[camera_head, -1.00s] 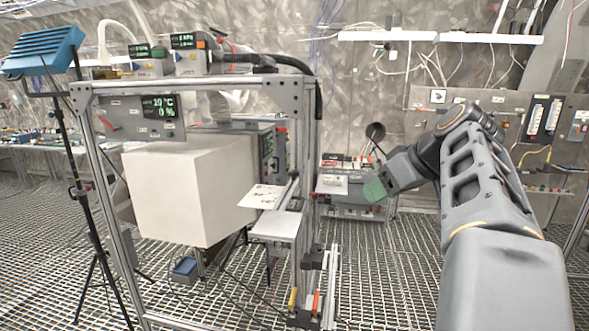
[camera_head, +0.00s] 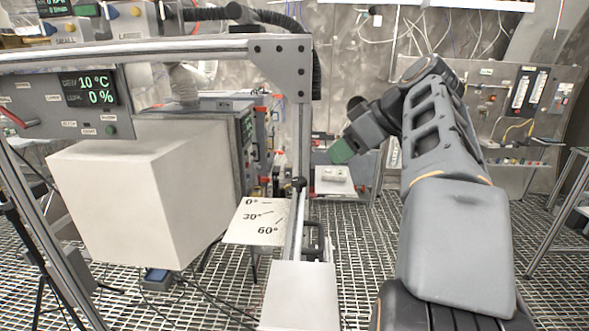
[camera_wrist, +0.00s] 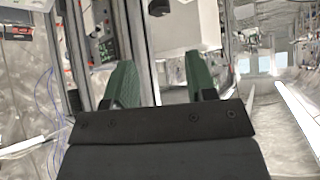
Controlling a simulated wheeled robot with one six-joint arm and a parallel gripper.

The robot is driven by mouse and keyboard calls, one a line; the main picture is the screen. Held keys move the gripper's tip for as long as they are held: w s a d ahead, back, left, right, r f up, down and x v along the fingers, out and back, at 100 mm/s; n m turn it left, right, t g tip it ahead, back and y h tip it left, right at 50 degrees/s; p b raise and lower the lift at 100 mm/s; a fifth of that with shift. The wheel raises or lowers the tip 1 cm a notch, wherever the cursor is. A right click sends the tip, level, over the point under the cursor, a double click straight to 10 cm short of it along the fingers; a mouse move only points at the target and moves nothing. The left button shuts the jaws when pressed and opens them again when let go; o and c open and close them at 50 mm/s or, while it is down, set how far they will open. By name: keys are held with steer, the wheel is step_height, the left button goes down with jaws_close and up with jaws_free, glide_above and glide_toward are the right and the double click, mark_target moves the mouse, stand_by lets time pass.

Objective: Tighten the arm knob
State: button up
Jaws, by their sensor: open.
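A small black knob (camera_head: 298,183) sits on the aluminium arm by the frame's right post, beside an angle card (camera_head: 240,236) marked 0°, 30° and 60°. I take it for the arm knob, but its details are too small to tell. A black knob-like part (camera_wrist: 160,7) also shows at the top of the wrist view, beyond the fingers. My gripper (camera_head: 342,150) has green fingers and is held in the air to the right of the post, apart from the knob. In the wrist view my gripper (camera_wrist: 161,82) is open, with nothing between its fingers.
A metal frame (camera_head: 280,75) holds a large white block (camera_head: 140,190) and a display panel (camera_head: 85,100) reading 10 °C and 0 %. A pale flat plate (camera_head: 298,295) stands low in front. A wall panel (camera_head: 520,100) is at right. Grating floor (camera_head: 350,240) is partly open.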

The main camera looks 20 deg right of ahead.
mark_target(301, 181)
steer(key=p+x, duration=0.1)
steer(key=x, duration=1.2)
steer(key=shift+w+a+f+p, duration=0.15)
steer(key=shift+w+p, duration=0.05)
steer(key=shift+p, duration=0.2)
steer(key=shift+c, duration=0.5)
steer(key=c, duration=0.5)
steer(key=shift+a+f+m+t+h+b, duration=0.15)
steer(key=shift+f+m+t+h+b, duration=0.15)
steer(key=shift+m+h+b, duration=0.55)
steer(key=shift+c, duration=0.2)
steer(key=m+h+b, duration=0.1)
steer(key=m, duration=0.2)
steer(key=shift+a+r+t+h+b, duration=0.1)
steer(key=shift+r+t+h+b, duration=0.2)
steer(key=shift+h+b, duration=0.1)
steer(key=o, duration=0.6)
steer(key=shift+s, duration=0.1)
